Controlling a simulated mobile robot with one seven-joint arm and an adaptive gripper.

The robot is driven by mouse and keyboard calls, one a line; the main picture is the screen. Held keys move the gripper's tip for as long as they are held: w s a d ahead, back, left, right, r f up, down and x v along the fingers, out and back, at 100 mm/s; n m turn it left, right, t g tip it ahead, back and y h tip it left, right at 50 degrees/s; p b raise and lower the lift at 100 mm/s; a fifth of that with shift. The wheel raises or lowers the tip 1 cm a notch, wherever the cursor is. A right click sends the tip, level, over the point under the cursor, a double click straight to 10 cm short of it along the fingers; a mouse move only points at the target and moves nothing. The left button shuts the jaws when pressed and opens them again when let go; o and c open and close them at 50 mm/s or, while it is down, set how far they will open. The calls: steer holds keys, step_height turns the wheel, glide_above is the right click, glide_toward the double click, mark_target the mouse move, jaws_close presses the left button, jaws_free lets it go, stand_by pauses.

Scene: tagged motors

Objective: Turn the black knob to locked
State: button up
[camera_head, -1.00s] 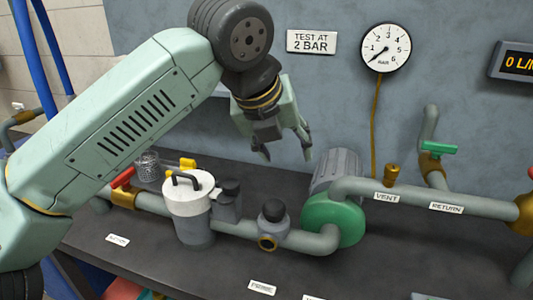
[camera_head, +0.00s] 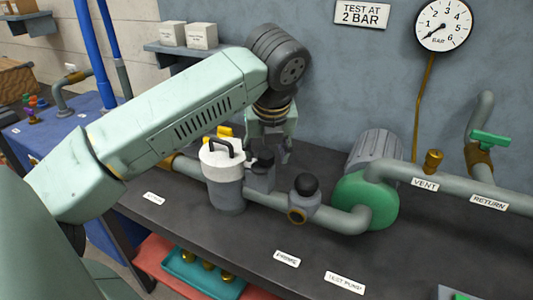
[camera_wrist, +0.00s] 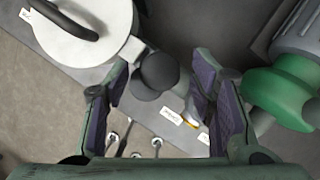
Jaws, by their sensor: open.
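A black knob (camera_head: 263,158) sits on a small grey box beside the white-lidded canister (camera_head: 222,168). A second black knob (camera_head: 306,184) tops a grey valve with a brass ring, further right on the pipe. My gripper (camera_head: 269,148) points down at the first knob, its fingers open. In the wrist view the knob (camera_wrist: 158,72) lies between the two spread fingers (camera_wrist: 160,82), with visible gaps. I cannot tell how far above it the fingertips are. The second knob is mostly hidden behind the right finger there. No locked marking is readable.
The canister stands close left of my gripper. A green pump (camera_head: 367,200) and pipework are to the right, with a green valve handle (camera_head: 493,140). A pressure gauge (camera_head: 444,24) hangs on the wall. The dark bench front (camera_head: 230,240) is mostly clear except for labels.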

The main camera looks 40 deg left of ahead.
steer(key=shift+f, duration=0.1)
steer(key=shift+c, duration=0.2)
steer(key=c, duration=1.1)
